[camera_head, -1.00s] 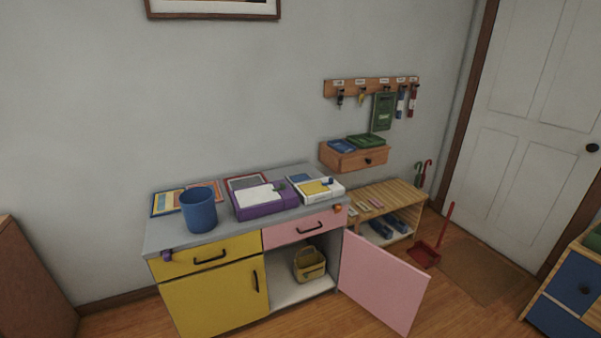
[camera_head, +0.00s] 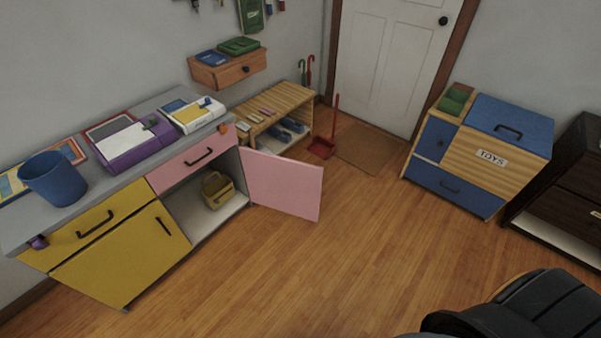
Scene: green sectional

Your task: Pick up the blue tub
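A blue tub (camera_head: 54,180), shaped like an open-topped bucket, stands upright on the grey top of the yellow and pink cabinet (camera_head: 125,250) at the left of the head view. A flat colourful item lies behind the tub, and a purple box (camera_head: 131,147) stands to its right.
The pink cabinet door (camera_head: 282,184) hangs open into the room, with a yellow basket (camera_head: 217,190) inside. A low wooden shoe bench (camera_head: 270,112) and a toy chest (camera_head: 478,150) stand farther back. A black rounded object shows at bottom right. The middle floor is clear.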

